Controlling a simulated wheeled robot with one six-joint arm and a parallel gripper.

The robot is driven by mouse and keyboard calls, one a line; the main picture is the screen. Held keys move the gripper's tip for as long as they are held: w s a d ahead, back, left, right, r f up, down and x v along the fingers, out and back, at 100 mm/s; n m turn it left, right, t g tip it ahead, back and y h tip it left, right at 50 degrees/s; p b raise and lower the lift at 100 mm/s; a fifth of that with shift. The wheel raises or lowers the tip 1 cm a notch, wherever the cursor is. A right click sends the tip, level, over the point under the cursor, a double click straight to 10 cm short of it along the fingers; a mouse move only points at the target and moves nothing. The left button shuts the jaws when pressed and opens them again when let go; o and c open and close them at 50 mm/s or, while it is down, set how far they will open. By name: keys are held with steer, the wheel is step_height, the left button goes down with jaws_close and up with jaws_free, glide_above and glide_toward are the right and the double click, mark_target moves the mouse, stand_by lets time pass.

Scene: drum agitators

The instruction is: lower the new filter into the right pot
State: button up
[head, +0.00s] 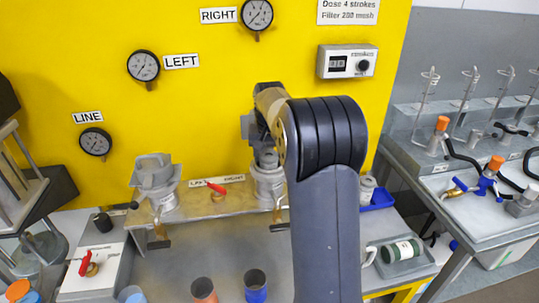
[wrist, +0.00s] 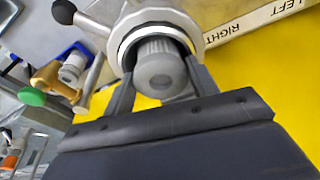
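The right pot (head: 268,183) is a pale, round pot on the steel ledge, partly hidden behind my arm. In the wrist view its pale rim (wrist: 128,38) is around the upper part of a grey ribbed cylinder, which I take for the new filter (wrist: 160,72). My gripper (wrist: 160,66) has one finger on each side of the filter and appears shut on it. The filter is at the pot's mouth; its far end is hidden, so I cannot tell how deep it sits. In the head view my gripper (head: 258,128) is above the right pot.
The left pot (head: 157,185) stands to the left, with a red-handled valve (head: 216,188) between the pots. The yellow gauge panel (head: 210,100) rises close behind. A blue tray (head: 380,199) lies to the right. Cups (head: 204,290) stand at the front.

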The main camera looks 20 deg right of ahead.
mark_target(268, 168)
steer(key=shift+o, duration=1)
steer(key=shift+g, duration=0.4)
steer(key=f, duration=0.3)
steer(key=s+f, duration=0.1)
steer(key=shift+a+f, duration=0.35)
steer(key=shift+a, duration=0.05)
steer(key=shift+r, duration=0.35)
steer(key=r, duration=0.3)
steer(key=r+b, duration=0.1)
steer(key=shift+w+d+r, duration=0.2)
steer(key=shift+d+r, duration=0.05)
steer(key=shift+d, duration=0.1)
steer(key=shift+t, duration=0.4)
steer(key=v, duration=0.9)
steer(key=shift+w+d, duration=0.1)
steer(key=shift+r, duration=0.6)
